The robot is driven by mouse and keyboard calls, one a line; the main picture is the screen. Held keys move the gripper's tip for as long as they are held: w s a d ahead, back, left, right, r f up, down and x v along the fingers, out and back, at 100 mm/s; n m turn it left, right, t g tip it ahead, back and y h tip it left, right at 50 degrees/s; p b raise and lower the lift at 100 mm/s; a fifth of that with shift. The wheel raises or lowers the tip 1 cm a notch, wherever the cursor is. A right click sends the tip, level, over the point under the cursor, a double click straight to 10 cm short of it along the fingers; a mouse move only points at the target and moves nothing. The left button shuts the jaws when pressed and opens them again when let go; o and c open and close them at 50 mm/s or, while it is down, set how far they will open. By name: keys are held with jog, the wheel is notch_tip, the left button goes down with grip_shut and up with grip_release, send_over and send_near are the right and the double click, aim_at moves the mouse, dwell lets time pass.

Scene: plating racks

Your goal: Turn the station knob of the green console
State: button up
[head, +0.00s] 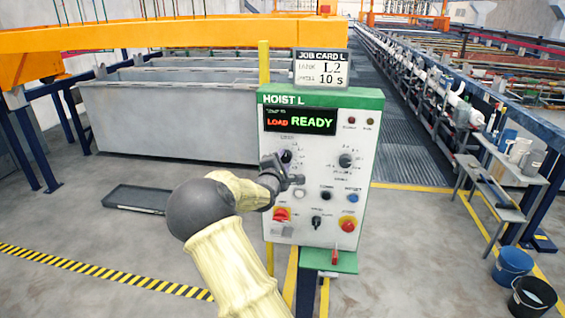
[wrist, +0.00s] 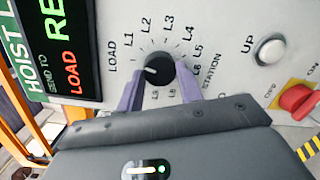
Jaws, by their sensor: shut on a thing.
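The green-topped console (head: 318,99) is labelled HOIST L and has a white face. Its black station knob (head: 286,156) is at the upper left of that face. In the wrist view the knob (wrist: 161,68) has a white pointer mark aimed left, towards LOAD. Labels LOAD, L1 to L6 and STATION surround it. My gripper (wrist: 160,88) is shut on the knob, one purple finger on each side. In the head view my gripper (head: 284,172) partly covers the area below the knob. The display (head: 300,122) reads LOAD and READY.
A job card (head: 321,69) above the console reads L2 and 10 s. A second knob (head: 346,160), several buttons, a red switch (head: 282,214) and a red stop button (head: 348,225) sit close by. Grey tanks (head: 170,115) stand behind; buckets (head: 512,267) are at right.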

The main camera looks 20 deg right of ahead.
jog(key=m+b, duration=0.1)
jog(key=m, duration=0.4)
jog(key=shift+y, duration=0.4)
jog(key=m+b, duration=0.2)
jog(key=m, duration=0.2)
jog(key=shift+s+d, duration=0.1)
jog(key=m+y+b, duration=0.1)
jog(key=m+b, duration=0.2)
jog(key=m, duration=0.1)
jog(key=shift+b, duration=0.35)
jog(key=m+b, duration=0.5)
jog(key=shift+s+d+f+t+y, duration=0.1)
jog(key=shift+d+f+t+y, duration=0.1)
jog(key=shift+t+y, duration=0.2)
jog(key=m+b, duration=0.5)
jog(key=shift+f+t+y, duration=0.1)
jog(key=shift+t+y, duration=0.2)
jog(key=shift+y, duration=0.1)
jog(key=m+b, duration=0.5)
jog(key=shift+t, duration=0.4)
jog(key=m+b, duration=0.4)
jog(key=shift+f+m, duration=0.1)
jog(key=shift+m, duration=0.2)
jog(key=shift+m+t+h+b, duration=0.35)
jog(key=shift+m+b, duration=1.15)
jog(key=shift+m, duration=0.8)
